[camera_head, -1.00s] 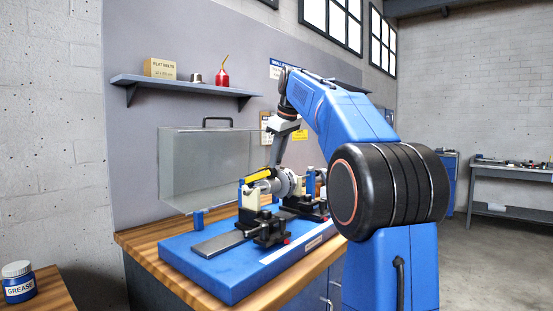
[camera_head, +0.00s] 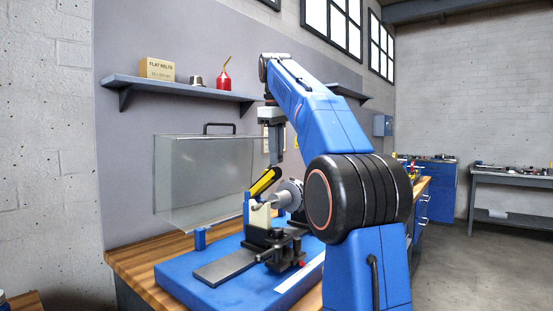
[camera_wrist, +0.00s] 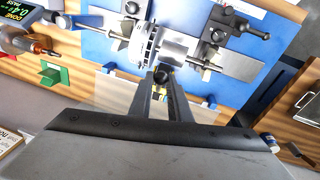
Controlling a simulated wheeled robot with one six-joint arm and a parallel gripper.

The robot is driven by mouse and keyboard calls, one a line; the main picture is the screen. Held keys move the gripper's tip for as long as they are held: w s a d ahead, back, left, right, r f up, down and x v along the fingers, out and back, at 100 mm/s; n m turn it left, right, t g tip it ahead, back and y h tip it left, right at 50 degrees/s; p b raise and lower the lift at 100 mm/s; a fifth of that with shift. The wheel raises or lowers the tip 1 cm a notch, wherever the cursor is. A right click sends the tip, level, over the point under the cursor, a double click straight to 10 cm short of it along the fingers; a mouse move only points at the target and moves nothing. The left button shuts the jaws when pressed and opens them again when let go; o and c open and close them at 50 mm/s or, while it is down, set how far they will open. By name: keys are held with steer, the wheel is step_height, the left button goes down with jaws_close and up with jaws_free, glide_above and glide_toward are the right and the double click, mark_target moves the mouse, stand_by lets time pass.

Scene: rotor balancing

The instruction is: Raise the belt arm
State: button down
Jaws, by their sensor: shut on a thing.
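The belt arm (camera_head: 265,181) is a yellow and black bar on the balancing machine, tilted up to the right. My gripper (camera_head: 275,162) points down at its upper end in the head view. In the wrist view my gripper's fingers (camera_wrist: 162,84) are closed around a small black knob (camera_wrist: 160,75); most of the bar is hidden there. The silver-white rotor (camera_head: 290,192) sits just right of the belt arm, and it also shows in the wrist view (camera_wrist: 160,45) beyond the fingertips.
The machine stands on a blue base (camera_head: 180,274) on a wooden bench (camera_head: 130,262). A clear guard box (camera_head: 205,178) with a black handle stands open at the left. A shelf (camera_head: 180,90) hangs above.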

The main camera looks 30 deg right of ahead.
steer(key=shift+w+a+r+g, duration=0.15)
steer(key=shift+w+r+g, duration=0.15)
steer(key=shift+w, duration=0.2)
steer(key=c, duration=1.8)
jaws_free()
steer(key=shift+c, duration=0.2)
